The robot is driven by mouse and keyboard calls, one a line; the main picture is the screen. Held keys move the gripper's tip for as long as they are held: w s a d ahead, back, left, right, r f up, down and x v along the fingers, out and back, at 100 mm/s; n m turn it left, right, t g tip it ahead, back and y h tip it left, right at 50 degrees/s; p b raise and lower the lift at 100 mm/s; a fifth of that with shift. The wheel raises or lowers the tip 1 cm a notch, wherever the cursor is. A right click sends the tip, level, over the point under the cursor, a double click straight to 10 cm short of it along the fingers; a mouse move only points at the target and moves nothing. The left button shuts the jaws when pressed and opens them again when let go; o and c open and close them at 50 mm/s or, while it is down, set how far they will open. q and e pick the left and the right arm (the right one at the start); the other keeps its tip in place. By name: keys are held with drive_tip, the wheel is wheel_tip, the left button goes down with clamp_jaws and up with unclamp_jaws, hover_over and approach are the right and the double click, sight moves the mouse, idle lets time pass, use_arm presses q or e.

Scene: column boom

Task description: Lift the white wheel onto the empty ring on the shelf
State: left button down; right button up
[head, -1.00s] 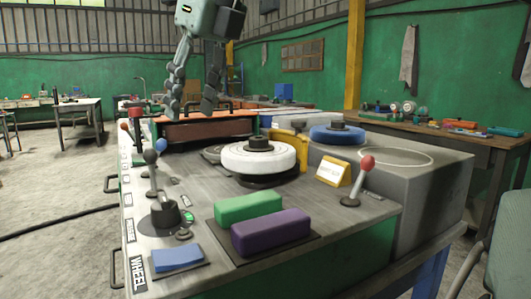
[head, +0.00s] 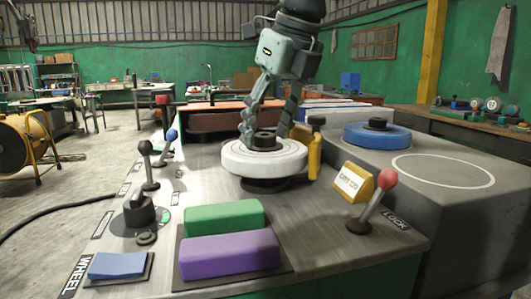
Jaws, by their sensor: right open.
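The white wheel (head: 250,162) lies flat on a dark round base on the grey console, with a black hub (head: 265,142) on top. My right gripper (head: 266,134) comes down from above with its fingers open, one on each side of the hub. I cannot tell whether the fingers touch it. The empty white ring (head: 443,171) is drawn on the grey shelf (head: 425,208) to the right. A blue wheel (head: 376,137) with a black hub stands on the same shelf behind the ring. My left gripper is not in view.
A yellow bracket (head: 314,158) stands close to the wheel's right side. A yellow sign (head: 353,182) and a red-knobbed lever (head: 375,203) stand between wheel and ring. Green (head: 224,217) and purple (head: 229,253) blocks lie in front. Several levers are at left.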

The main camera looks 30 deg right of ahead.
drive_tip(key=shift+w+a+f, duration=0.1)
drive_tip(key=shift+w+f, duration=0.05)
drive_tip(key=shift+f, duration=0.15)
drive_tip(key=c, duration=1.3)
clamp_jaws()
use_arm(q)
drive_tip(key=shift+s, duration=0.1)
